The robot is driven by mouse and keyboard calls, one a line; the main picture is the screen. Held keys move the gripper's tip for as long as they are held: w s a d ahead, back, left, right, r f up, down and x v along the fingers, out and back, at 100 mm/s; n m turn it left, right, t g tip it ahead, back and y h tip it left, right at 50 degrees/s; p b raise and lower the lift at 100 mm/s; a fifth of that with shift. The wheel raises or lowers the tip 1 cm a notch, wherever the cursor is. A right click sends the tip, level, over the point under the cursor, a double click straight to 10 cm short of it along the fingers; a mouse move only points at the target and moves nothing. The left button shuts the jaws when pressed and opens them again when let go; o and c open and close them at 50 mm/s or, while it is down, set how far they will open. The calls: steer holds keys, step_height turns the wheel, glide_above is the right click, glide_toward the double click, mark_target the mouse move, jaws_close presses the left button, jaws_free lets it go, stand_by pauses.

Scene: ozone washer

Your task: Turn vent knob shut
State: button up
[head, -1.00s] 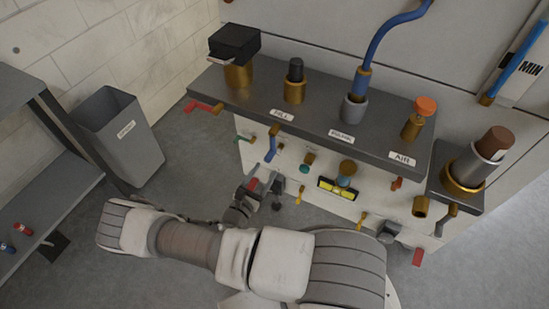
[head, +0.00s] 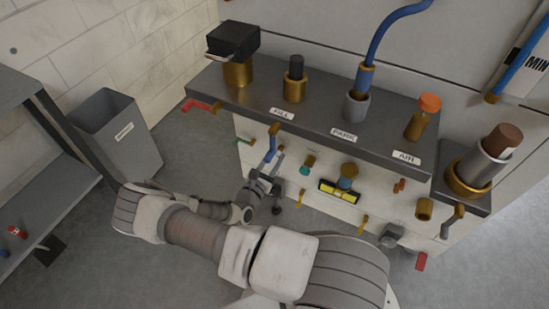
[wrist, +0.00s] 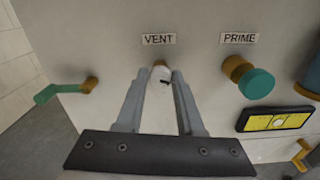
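The vent knob (wrist: 161,74) is a small, pale, round end with a dark mark, just under the VENT label (wrist: 159,39) on the white panel. In the wrist view my gripper (wrist: 158,76) has its two grey fingers spread apart, their tips on either side of the knob. I cannot tell whether they touch it.
The teal PRIME knob (wrist: 256,83) and a yellow level gauge (wrist: 275,120) are to the right. A green lever (wrist: 60,91) sticks out at left. The dark shelf (head: 320,112) overhangs the panel. A grey bin (head: 118,135) stands left, with open floor between.

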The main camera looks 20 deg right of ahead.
jaws_close()
steer(key=shift+n, duration=0.3)
steer(key=n+p, duration=0.1)
steer(key=n, duration=0.3)
steer(key=shift+p, duration=0.3)
steer(key=n, duration=0.5)
steer(key=shift+p, duration=0.3)
steer(key=n, duration=0.6)
steer(key=shift+f+n, duration=0.1)
steer(key=shift+n, duration=0.2)
steer(key=n+b, duration=0.1)
steer(key=n, duration=0.4)
steer(key=shift+a+n, duration=0.1)
steer(key=shift+n, duration=0.6)
